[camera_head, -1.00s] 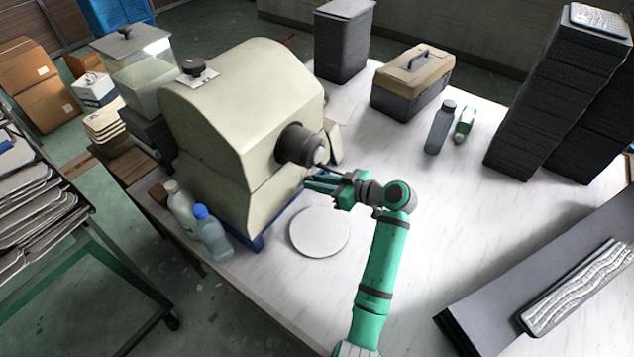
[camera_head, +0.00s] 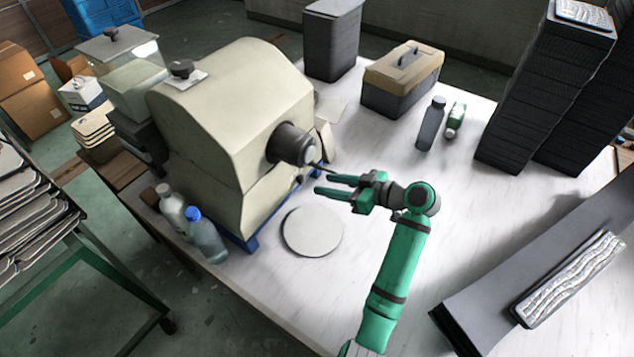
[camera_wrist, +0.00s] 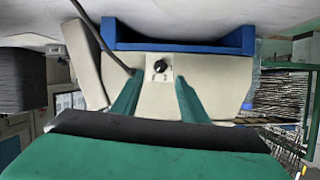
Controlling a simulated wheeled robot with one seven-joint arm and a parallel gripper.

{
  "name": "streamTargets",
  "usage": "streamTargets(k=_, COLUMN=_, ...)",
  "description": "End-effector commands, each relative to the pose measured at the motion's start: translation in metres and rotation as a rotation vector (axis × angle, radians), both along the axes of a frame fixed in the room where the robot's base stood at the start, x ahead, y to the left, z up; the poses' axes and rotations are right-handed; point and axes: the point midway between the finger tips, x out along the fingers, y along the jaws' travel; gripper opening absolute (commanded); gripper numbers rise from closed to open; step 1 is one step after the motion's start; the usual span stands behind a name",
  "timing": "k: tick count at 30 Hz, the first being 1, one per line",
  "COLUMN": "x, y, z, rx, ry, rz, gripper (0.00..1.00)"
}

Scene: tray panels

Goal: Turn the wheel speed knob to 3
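The cream machine (camera_head: 225,110) stands on the table's left part. In the wrist view, a black round knob (camera_wrist: 160,66) sits on a small light plate on the cream machine face. Its pointer setting and any numbers are too small to read. My gripper (camera_head: 320,184) is in front of the machine's dark round spout, to its lower right. Its two green fingers are apart and empty. In the wrist view, the gripper (camera_wrist: 158,80) has the knob in line between its fingers, beyond the tips with no visible contact. The head view does not show this knob.
Another black knob (camera_head: 182,68) is on the machine's top. The dark spout (camera_head: 290,145) and a thin dark rod (camera_wrist: 103,48) are close to my gripper. A white disc (camera_head: 312,231) lies below. Bottles (camera_head: 207,236) stand left; a toolbox (camera_head: 402,80) is behind.

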Motion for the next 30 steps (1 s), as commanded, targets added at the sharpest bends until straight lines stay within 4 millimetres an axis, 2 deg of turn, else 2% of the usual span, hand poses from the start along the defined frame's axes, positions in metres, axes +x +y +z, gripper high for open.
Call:
streamTargets(k=6, x=-0.014, y=-0.022, z=0.011, rx=0.001, ry=0.000, rz=0.000, gripper=0.40)
streamTargets(k=12, x=-0.018, y=-0.027, z=0.014, rx=0.000, ry=0.000, rz=0.001, gripper=0.40)
streamTargets(k=26, x=-0.018, y=-0.027, z=0.014, rx=0.001, ry=0.000, rz=0.000, gripper=0.40)
streamTargets(k=30, x=-0.003, y=-0.030, z=0.024, rx=0.022, ry=-0.012, rz=-0.058, gripper=0.40)
